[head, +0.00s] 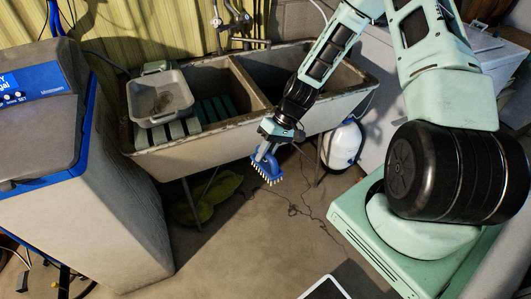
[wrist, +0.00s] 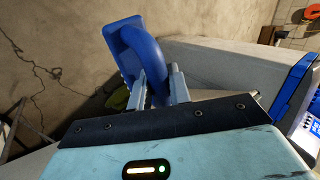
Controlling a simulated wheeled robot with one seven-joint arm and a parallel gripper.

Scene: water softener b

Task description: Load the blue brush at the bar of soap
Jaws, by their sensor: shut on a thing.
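The blue brush (head: 267,168) hangs in front of the sink's front wall, its pale bristles pointing down and clear of the floor. My gripper (head: 272,146) is shut on its handle. In the wrist view, the brush's blue body and curved handle (wrist: 148,58) show beyond my gripper (wrist: 158,88), with the fingers at the handle. I cannot make out a bar of soap for certain. A small dark-toned patch or item lies inside the grey tub (head: 146,111) over the left basin, too small to identify.
The concrete double sink (head: 205,152) stands behind the brush, with taps at its back. A grey and blue softener cabinet (head: 103,190) stands at left. Open floor (head: 255,235) lies in front.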

